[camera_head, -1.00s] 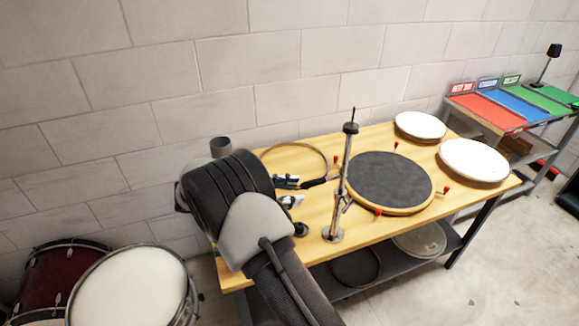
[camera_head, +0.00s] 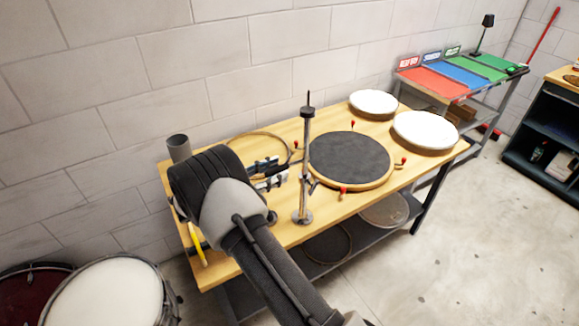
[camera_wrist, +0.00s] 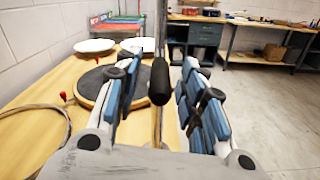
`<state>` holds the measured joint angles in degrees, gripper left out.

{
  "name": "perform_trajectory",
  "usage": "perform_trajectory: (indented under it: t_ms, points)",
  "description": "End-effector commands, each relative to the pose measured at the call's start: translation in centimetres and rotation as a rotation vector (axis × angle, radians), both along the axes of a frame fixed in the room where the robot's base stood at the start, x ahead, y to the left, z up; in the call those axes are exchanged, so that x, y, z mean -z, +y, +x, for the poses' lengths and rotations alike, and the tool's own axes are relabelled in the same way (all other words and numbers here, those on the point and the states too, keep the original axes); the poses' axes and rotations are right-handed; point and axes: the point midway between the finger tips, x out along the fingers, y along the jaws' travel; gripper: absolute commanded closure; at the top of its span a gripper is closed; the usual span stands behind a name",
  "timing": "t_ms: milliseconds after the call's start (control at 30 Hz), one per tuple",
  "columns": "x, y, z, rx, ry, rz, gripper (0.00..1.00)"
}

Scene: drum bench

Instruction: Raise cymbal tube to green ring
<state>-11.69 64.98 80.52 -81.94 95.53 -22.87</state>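The cymbal stand with its upright metal tube (camera_head: 305,165) stands on the wooden bench, with a round base and a dark top piece with a thin rod. In the wrist view, the metal tube (camera_wrist: 162,30) shows ahead, between the fingers' directions. A black rounded cylinder (camera_wrist: 159,82) is in front of it and hides part of it. My gripper (camera_head: 270,174) is left of the stand. Its blue-padded fingers (camera_wrist: 158,100) are wide apart, with no clear contact on the tube. I cannot make out a green ring on the tube.
A dark round drum pad (camera_head: 349,160) with red-tipped clamps lies right of the stand. Two white drumheads (camera_head: 425,130) lie farther right. A thin hoop (camera_head: 245,135) and a grey cup (camera_head: 178,147) are at the back left. A shelf with coloured mats (camera_head: 465,75) stands beyond.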

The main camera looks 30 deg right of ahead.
Motion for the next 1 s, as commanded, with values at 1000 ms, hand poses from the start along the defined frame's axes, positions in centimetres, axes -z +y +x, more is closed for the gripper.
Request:
perform_trajectory:
  t_ms: [1000]
  points:
    - [0.0,-5.3,0.2,-0.001,0.0,0.0,0.83]
